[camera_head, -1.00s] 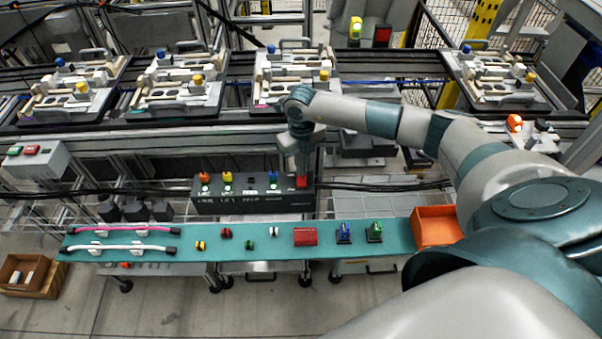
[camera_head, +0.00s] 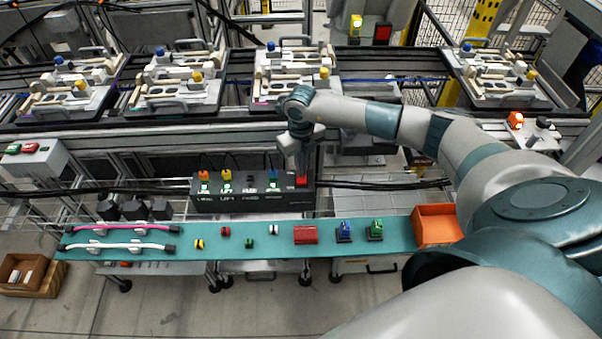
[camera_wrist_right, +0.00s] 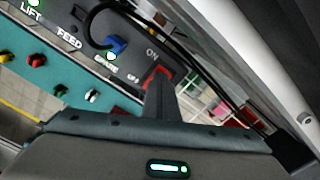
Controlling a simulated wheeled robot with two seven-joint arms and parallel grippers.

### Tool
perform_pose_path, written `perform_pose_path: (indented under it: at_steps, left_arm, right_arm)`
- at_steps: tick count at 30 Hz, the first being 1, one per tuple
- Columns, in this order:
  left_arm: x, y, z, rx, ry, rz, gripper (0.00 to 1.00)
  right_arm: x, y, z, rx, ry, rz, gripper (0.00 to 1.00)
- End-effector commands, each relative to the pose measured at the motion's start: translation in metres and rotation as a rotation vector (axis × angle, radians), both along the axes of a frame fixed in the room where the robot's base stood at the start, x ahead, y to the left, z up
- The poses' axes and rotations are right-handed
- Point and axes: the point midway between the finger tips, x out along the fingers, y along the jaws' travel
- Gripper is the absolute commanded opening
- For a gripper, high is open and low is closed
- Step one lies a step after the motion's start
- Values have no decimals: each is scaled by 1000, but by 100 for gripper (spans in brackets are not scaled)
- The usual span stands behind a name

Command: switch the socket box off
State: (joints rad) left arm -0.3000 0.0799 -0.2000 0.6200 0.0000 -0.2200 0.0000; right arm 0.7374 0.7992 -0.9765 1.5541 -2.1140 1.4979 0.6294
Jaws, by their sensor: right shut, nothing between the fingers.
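The socket box (camera_head: 250,204) is a dark box behind the teal shelf. Orange, yellow and blue plugs stand in its top, with green lights lit by them. Its red rocker switch (camera_head: 301,182) is at the right end. It also shows in the wrist view (camera_wrist_right: 152,74), between the ON and OFF labels. My right gripper (camera_head: 302,171) is shut and empty, pointing down at the switch. Its fingertips (camera_wrist_right: 158,84) are at the switch and hide part of it; I cannot tell whether they touch. My left gripper is not in view.
The teal shelf (camera_head: 210,255) in front carries cables, small coloured parts and a red block (camera_head: 306,235). An orange bin (camera_head: 437,228) stands at its right end. Behind the box, pallet fixtures (camera_head: 290,77) sit on a conveyor. Black cables run beside the box.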

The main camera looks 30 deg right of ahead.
Motion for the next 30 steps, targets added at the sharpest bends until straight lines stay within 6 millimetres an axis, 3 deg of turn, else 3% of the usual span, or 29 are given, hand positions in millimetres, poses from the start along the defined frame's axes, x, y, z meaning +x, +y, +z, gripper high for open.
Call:
perform_pose_path:
  at_steps: [8, 30]
  left_arm:
    - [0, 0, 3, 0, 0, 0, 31]
    - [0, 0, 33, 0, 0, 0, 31]
  right_arm:
    - [-1, 0, 2, 0, 3, 0, 0]
    - [0, 0, 53, 0, 0, 0, 0]
